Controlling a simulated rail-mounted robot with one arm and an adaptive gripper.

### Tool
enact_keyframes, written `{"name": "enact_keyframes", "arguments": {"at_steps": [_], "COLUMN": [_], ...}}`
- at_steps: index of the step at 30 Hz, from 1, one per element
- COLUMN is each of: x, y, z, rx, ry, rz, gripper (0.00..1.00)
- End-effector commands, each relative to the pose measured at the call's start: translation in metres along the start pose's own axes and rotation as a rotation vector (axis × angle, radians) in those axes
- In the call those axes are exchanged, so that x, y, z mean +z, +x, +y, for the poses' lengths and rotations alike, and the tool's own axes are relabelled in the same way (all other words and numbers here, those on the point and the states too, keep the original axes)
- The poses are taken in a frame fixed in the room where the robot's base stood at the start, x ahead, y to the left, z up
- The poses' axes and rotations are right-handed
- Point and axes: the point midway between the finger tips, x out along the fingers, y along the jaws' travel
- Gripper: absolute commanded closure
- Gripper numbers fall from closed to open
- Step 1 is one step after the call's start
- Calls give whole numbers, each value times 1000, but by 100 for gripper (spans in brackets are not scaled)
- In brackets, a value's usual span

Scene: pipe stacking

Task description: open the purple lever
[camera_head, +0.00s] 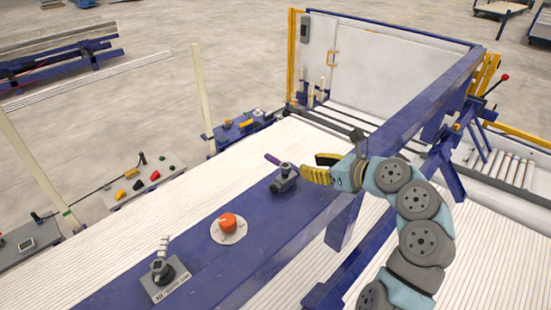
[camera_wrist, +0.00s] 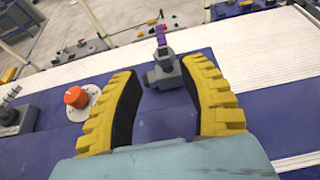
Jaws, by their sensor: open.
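The purple lever (camera_head: 273,159) sticks out from a dark grey valve body (camera_head: 284,180) on the blue beam (camera_head: 255,200). In the head view it points to the upper left. In the wrist view the purple lever (camera_wrist: 161,35) points away from me, above the grey body (camera_wrist: 167,74). My gripper (camera_head: 314,168) is just right of the valve in the head view. In the wrist view its yellow fingers (camera_wrist: 165,78) are spread wide, with the valve body beyond and partly between their tips. The fingers hold nothing, and I cannot tell whether one touches the body.
An orange knob (camera_head: 228,223) and a grey switch (camera_head: 163,270) with a coiled lever stand along the same beam, left of the valve. A raised blue beam (camera_head: 425,90) runs beside my arm. White pipes (camera_head: 215,172) cover the area behind the beam.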

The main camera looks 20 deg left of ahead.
Motion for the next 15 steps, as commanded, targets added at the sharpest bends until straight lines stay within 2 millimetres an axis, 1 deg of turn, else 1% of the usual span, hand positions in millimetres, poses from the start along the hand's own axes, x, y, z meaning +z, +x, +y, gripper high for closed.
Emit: {"name": "enact_keyframes", "arguments": {"at_steps": [1,3,15], "x": [2,1,0], "y": [10,23,92], "z": [1,1,1], "rx": [3,4,3], "ry": [0,0,1], "rz": [-1,0,3], "gripper": [58,58,58]}}
